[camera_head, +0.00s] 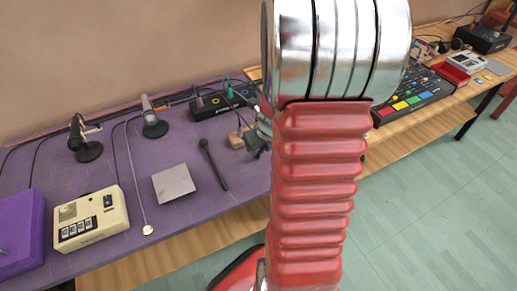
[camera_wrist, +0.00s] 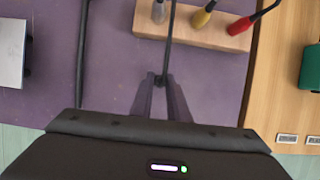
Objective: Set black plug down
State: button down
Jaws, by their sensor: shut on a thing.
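My gripper (camera_wrist: 164,90) is shut on the black plug (camera_wrist: 165,79), a small dark piece between the fingertips in the wrist view. A thin black cable (camera_wrist: 171,38) runs from it up across a wooden block (camera_wrist: 215,35). The purple table top (camera_wrist: 120,70) lies beneath; I cannot tell whether the plug touches it. In the head view my gripper (camera_head: 261,134) is mostly hidden behind my red arm, beside the wooden block (camera_head: 236,138), and the plug cannot be made out.
The block bears grey, yellow (camera_wrist: 202,17) and red (camera_wrist: 239,25) plugs. A black stick-like microphone (camera_head: 213,163) and a grey square plate (camera_head: 173,184) lie to the left. A cream box (camera_head: 91,218) stands farther left. Some purple table between microphone and block is clear.

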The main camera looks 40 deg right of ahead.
jog(key=c, duration=1.7)
grip_release()
jog(key=shift+r, duration=0.1)
jog(key=shift+v, duration=5.95)
